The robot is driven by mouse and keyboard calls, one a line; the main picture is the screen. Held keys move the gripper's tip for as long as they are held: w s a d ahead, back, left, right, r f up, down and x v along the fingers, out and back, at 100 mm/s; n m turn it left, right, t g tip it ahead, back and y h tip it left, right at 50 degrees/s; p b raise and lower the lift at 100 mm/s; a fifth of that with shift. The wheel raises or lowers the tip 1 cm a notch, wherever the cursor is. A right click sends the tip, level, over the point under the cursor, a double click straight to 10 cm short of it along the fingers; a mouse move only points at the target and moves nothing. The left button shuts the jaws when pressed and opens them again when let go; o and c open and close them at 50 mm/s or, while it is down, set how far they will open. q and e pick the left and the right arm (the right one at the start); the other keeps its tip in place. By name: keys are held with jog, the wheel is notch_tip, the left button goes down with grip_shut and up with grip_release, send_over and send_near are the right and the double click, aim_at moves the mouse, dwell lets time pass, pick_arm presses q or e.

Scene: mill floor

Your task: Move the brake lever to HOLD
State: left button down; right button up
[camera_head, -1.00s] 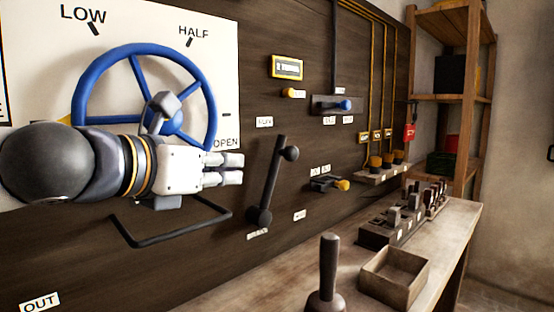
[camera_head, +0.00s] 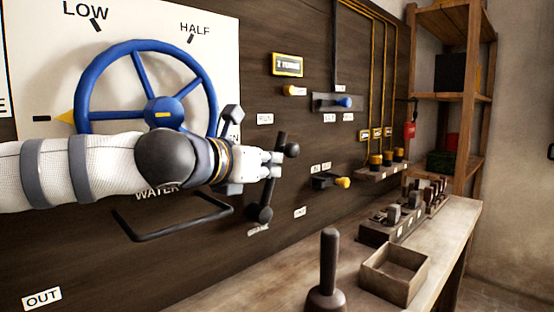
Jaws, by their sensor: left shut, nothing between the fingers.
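A black lever with a round side knob (camera_head: 291,150) stands on the dark wall panel, leaning slightly right of upright, its pivot low down. I take it for the brake lever; the small labels near it are too blurred to read surely. My left gripper (camera_head: 277,164) is shut and empty, its fingertips at the lever's shaft just below the knob. They cover part of the shaft, and I cannot tell whether they touch it. My right gripper is not in view.
A blue handwheel (camera_head: 84,92) is behind my left arm. A black bar handle (camera_head: 178,229) juts out below. A yellow-tipped small lever (camera_head: 342,183) is to the right. A bench (camera_head: 440,232) carries an upright dark handle (camera_head: 329,262), an open box (camera_head: 393,292) and several switches.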

pick_arm(q)
jog(key=shift+w+d+r, duration=0.15)
jog(key=shift+w+d, duration=0.2)
jog(key=shift+w, duration=0.2)
jog(key=shift+w+d+r, duration=0.15)
jog(key=shift+w+d, duration=0.15)
jog(key=shift+w, duration=0.2)
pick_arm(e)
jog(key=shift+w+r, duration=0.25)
